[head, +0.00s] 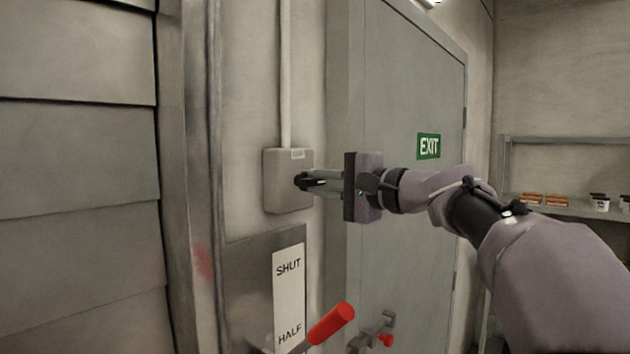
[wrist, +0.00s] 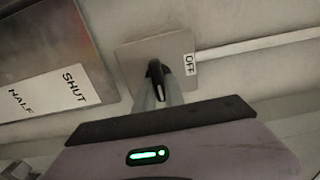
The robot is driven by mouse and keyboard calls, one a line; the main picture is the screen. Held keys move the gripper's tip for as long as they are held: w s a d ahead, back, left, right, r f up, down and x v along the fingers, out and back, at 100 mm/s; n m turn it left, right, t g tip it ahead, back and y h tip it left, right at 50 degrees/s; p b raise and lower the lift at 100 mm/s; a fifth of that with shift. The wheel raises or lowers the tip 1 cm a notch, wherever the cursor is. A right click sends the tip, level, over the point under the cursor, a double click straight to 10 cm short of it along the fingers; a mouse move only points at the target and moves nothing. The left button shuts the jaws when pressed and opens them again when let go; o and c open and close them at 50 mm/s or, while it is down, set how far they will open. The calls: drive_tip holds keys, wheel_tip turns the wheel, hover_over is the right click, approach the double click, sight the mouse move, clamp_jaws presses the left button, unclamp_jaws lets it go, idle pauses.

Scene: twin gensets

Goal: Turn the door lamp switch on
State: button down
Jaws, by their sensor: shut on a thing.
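The lamp switch is a beige-grey box (head: 284,190) on the wall beside the door, and it also shows in the wrist view (wrist: 130,58). A label (wrist: 190,64) at its conduit end reads OFF. My gripper (head: 306,181) reaches the front of the box from the right, its fingers shut on the small dark switch lever (wrist: 154,72). The fingers (wrist: 158,84) hide much of the lever, so its exact position is hard to tell.
A conduit (head: 285,75) runs up from the box. Below is a plate marked SHUT and HALF (head: 288,297) with a red handle (head: 332,323). The grey door (head: 400,90) with an EXIT sign (head: 428,146) is behind my arm. A shelf (head: 560,208) stands far right.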

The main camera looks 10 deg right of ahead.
idle(0.4)
drive_tip(key=c, duration=1.4)
unclamp_jaws()
drive_tip(key=shift+d, duration=0.1)
drive_tip(key=shift+c, duration=0.2)
drive_tip(key=b+v, duration=0.1)
drive_tip(key=v, duration=1.6)
drive_tip(key=shift+s, duration=0.15)
